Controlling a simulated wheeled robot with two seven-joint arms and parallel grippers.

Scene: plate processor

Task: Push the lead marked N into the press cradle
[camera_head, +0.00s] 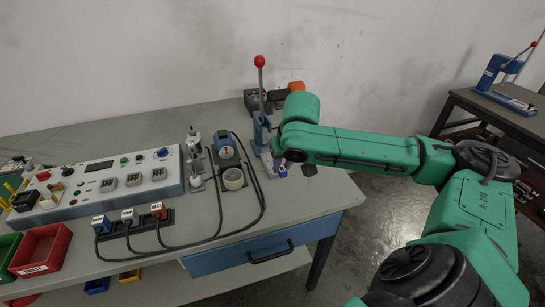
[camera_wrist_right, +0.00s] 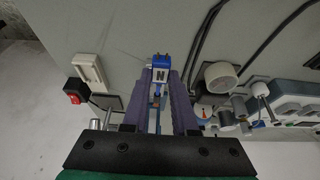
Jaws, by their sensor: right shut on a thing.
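The lead marked N (camera_wrist_right: 160,72) is a blue plug with a white label and short prongs, seen in the right wrist view. My right gripper (camera_wrist_right: 160,82) is shut on it, with a purple finger on each side. In the head view my right gripper (camera_head: 281,166) is low over the bench, beside the base of the blue lever press (camera_head: 262,130) with a red knob. My arm hides part of the press, and I cannot make out its cradle or whether the plug touches it. My left gripper is not in view.
A control panel (camera_head: 100,183) stands on the left of the bench (camera_head: 220,262). Several cabled plugs (camera_head: 130,216) sit in front of it. A red bin (camera_head: 40,248) stands at the left edge.

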